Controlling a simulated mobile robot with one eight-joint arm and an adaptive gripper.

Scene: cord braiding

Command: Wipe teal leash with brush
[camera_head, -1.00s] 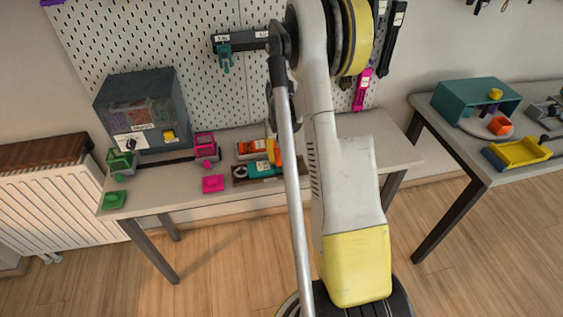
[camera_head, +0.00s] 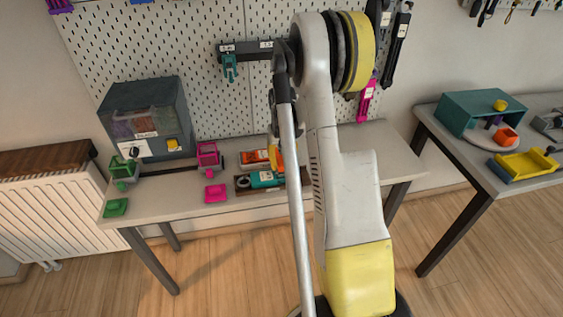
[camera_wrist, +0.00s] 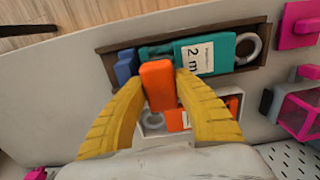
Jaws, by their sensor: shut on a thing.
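My gripper (camera_wrist: 160,95) has yellow fingers shut on an orange block-shaped thing (camera_wrist: 158,84); I cannot tell for sure that it is the brush. The teal leash (camera_wrist: 217,52), with a white "2 m" label and a metal ring, lies in a brown tray (camera_wrist: 108,60). The held orange thing is beside the leash's labelled part and overlaps the tray's edge in the wrist view; contact cannot be told. In the head view the teal leash (camera_head: 263,179) shows in its tray, partly hidden by my arm.
A white tray (camera_wrist: 207,98) with orange items and a metal ring sits beside the brown tray. A blue piece (camera_wrist: 125,66) lies in the brown tray. The table's right side is clear.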

